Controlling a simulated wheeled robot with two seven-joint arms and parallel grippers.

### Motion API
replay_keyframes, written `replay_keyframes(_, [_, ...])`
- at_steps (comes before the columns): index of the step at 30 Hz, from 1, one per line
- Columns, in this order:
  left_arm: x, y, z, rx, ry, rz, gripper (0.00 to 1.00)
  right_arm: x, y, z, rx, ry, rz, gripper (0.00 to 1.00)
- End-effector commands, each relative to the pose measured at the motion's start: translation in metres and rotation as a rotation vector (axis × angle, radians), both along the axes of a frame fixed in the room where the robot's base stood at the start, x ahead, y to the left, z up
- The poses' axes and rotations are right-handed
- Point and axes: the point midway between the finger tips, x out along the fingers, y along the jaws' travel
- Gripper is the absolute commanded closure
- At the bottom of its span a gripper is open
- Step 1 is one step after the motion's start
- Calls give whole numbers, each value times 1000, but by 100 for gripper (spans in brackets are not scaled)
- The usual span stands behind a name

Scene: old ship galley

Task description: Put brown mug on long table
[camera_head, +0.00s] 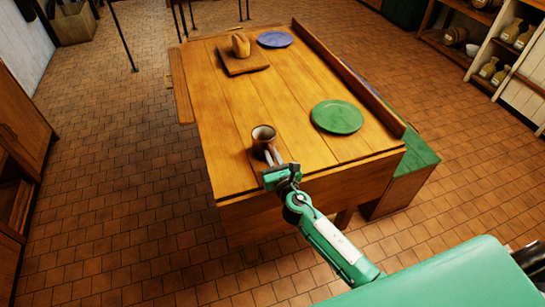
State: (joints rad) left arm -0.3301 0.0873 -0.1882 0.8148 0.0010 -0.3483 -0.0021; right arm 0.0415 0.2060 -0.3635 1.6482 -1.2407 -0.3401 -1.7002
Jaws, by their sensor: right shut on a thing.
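The brown mug (262,136) is upright at the near end of the long wooden table (230,120). My right gripper (272,160) reaches in from the lower right and is shut on the mug at its near side. The fingers hide the lower near part of the mug, so I cannot tell whether its base touches the tabletop. My left gripper is not in view.
A green plate (337,117) lies right of the mug. A bread loaf (240,44) on a cutting board (244,62) and a blue plate (275,39) are at the far end. A raised ledge (350,80) runs along the table's right side. The tabletop's left middle is clear.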

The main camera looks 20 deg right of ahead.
Motion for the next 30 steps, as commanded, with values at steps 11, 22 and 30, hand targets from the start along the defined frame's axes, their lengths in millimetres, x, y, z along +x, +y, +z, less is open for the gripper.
replay_keyframes(11, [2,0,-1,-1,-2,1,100,0,0,-2,0,0,0,66])
replay_keyframes(22, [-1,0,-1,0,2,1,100,-21,-1,-1,-2,2,0,66])
replay_keyframes(30, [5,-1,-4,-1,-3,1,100,-75,-3,-2,-1,2,0,66])
